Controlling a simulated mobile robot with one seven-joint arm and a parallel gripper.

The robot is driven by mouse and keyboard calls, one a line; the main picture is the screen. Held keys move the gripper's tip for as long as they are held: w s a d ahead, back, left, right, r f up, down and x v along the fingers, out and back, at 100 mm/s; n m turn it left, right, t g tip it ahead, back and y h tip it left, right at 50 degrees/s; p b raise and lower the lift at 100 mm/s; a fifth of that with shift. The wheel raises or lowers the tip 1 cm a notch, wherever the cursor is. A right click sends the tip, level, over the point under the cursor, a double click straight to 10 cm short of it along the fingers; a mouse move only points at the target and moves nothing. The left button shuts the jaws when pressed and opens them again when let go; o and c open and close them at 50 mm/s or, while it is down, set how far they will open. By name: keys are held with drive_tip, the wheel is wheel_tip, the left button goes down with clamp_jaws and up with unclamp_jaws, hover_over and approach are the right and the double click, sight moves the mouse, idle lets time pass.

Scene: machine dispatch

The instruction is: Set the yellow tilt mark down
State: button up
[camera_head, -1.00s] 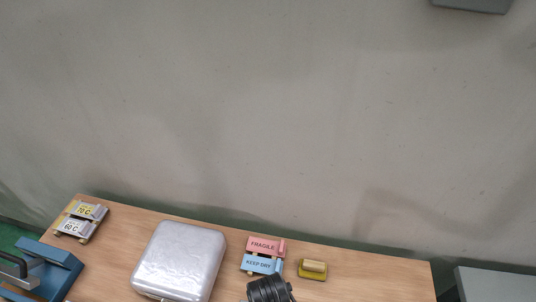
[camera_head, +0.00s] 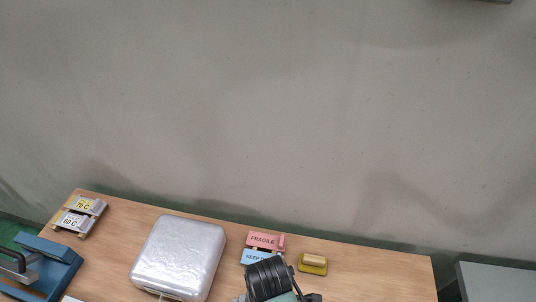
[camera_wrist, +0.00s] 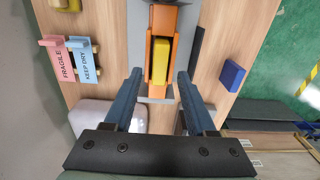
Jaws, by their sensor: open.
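The yellow tilt mark, as far as I can tell the yellow block in the wrist view (camera_wrist: 160,60), lies in an orange slotted holder (camera_wrist: 158,20) on a grey base. My gripper (camera_wrist: 160,74) is open, its two blue fingers spread to either side of the block's near end with a gap on each side. I cannot tell how high the fingertips are above it. In the head view my arm hides this spot.
The pink FRAGILE (camera_head: 264,240) and blue KEEP DRY (camera_wrist: 84,58) labels stand beside an olive-yellow block (camera_head: 313,265). A silver case (camera_head: 180,255), 70 C and 60 C labels (camera_head: 78,213) and a blue device (camera_head: 45,270) are left. A blue block (camera_wrist: 232,75) sits right in the wrist view.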

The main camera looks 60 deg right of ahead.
drive_tip(key=shift+r+b, duration=0.3)
drive_tip(key=shift+r, duration=1.35)
drive_tip(key=w+r+m+t+h, duration=0.1)
drive_tip(key=w+r+t+h, duration=0.2)
drive_tip(key=w+r+t, duration=1)
drive_tip(key=w+a+r+m, duration=0.1)
drive_tip(key=w+a+r, duration=0.1)
drive_tip(key=w+r, duration=0.55)
drive_tip(key=w+a+r, duration=0.2)
drive_tip(key=w+r, duration=0.3)
drive_tip(key=r, duration=0.6)
drive_tip(key=a+r+m+t, duration=0.1)
drive_tip(key=a+r+t, duration=0.2)
drive_tip(key=r, duration=0.5)
drive_tip(key=a+r+t, duration=0.4)
drive_tip(key=r, duration=0.4)
drive_tip(key=s+a+r+t+y, duration=0.1)
drive_tip(key=s+a+r+t, duration=0.1)
drive_tip(key=r, duration=0.4)
drive_tip(key=s+a+r+t+y, duration=0.1)
drive_tip(key=s+a+r+t, duration=0.2)
drive_tip(key=s+r, duration=0.2)
drive_tip(key=s+a+r+m+t+y, duration=0.1)
drive_tip(key=s+a+r+t+y, duration=0.1)
drive_tip(key=s+r, duration=0.2)
wheel_tip(320, 180, up, 3)
drive_tip(key=shift+a, duration=0.25)
